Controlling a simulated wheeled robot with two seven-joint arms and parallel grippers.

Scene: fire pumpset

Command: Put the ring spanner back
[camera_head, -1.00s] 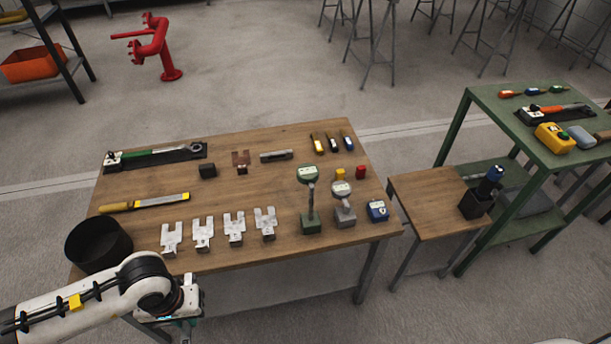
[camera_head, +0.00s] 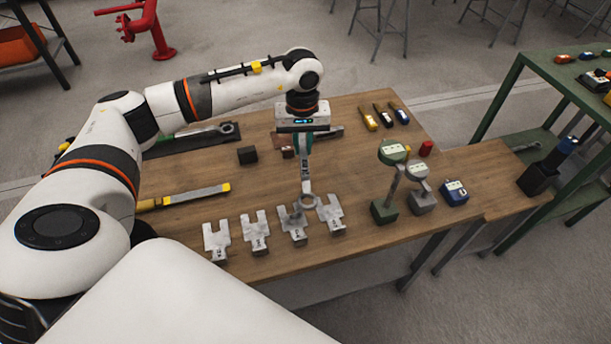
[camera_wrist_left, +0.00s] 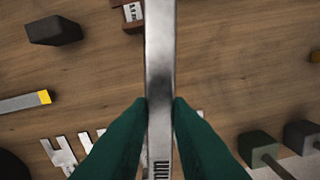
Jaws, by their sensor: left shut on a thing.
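My left gripper (camera_head: 304,150) points down over the wooden table. Its green fingers are shut on the ring spanner (camera_head: 306,186), a metal bar that hangs below them with a ring end low down. In the left wrist view the spanner (camera_wrist_left: 160,60) runs upright between the two green fingertips (camera_wrist_left: 160,103). The ring end is over or in front of the row of several pale forked brackets (camera_head: 255,233); I cannot tell whether it touches one. My right gripper is not in view.
On the table (camera_head: 345,215) stand a dark block (camera_head: 247,155), a yellow-ended file (camera_head: 190,197), gauges on green and grey blocks (camera_head: 384,209) and a blue box (camera_head: 454,192). A black tray with a tool lies behind my arm. A green shelf (camera_head: 500,110) stands to the right.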

